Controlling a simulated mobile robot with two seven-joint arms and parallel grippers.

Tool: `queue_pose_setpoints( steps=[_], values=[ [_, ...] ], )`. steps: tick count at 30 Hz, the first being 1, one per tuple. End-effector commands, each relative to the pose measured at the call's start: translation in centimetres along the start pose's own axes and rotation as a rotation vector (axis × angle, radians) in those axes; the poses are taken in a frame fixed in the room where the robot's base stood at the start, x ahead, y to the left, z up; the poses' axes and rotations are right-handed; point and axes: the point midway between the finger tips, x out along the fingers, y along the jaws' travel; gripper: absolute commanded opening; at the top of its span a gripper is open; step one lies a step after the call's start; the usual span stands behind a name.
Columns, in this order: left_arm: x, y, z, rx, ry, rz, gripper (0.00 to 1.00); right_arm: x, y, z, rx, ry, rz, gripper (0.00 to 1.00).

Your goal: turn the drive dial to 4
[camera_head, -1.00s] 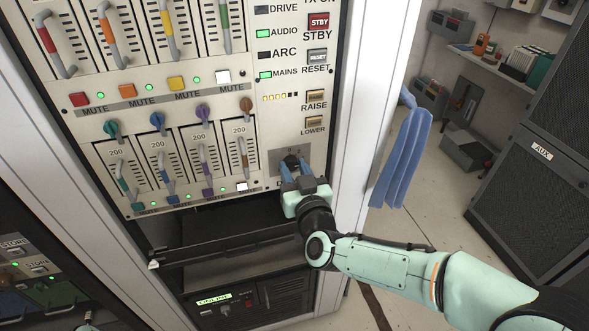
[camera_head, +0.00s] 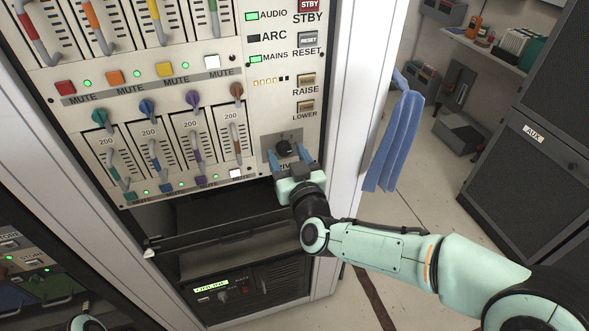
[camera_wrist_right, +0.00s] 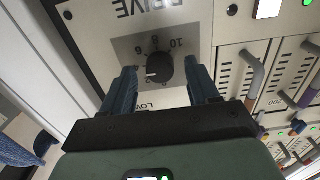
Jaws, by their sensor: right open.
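The drive dial (camera_head: 285,148) is a round black knob on a grey plate, low on the right side of the rack panel. In the right wrist view the dial (camera_wrist_right: 158,68) appears upside down, with its white mark toward the picture's left. The numbers 6, 8 and 10 show around it; other numbers are hard to read, so I cannot tell the exact setting. My right gripper (camera_head: 289,156) is open, its blue fingers on either side of the dial. In the wrist view gaps show between the fingers and the knob.
LOWER (camera_head: 305,106) and RAISE (camera_head: 306,79) buttons sit above the dial. Colored fader handles and knobs lie close to its left. An open rack bay with a dark rail (camera_head: 215,240) is below. A blue cloth (camera_head: 397,135) hangs at the right.

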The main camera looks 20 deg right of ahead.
Motion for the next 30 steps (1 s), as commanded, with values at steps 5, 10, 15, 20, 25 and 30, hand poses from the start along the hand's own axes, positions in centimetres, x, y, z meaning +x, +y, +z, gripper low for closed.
queue_pose_setpoints(
  steps=[5, 10, 15, 20, 25, 30],
  values=[
    [0.3, -0.1, -0.1, 0.000, 0.004, 0.001, 0.00, -2.9, 0.0, -0.1, -0.001, 0.004, -0.001, 0.60],
    [0.5, -0.1, -0.3, 0.001, 0.009, 0.002, 0.00, -6.9, 0.0, -0.1, -0.001, 0.004, -0.001, 0.60],
    [0.6, -0.1, -0.4, 0.001, 0.012, 0.003, 0.00, -10.3, 0.0, -0.1, -0.001, 0.003, 0.000, 0.60],
    [0.6, -0.1, -0.4, 0.001, 0.012, 0.003, 0.00, -12.3, 0.0, -0.1, -0.001, 0.003, -0.001, 0.60],
    [0.6, -0.1, -0.4, 0.001, 0.013, 0.003, 0.00, -12.9, 0.0, 0.0, 0.000, 0.001, 0.000, 0.60],
    [0.6, -0.1, -0.4, 0.001, 0.012, 0.003, 0.00, -13.0, 0.0, 0.0, 0.000, 0.001, 0.000, 0.60]
  ],
)
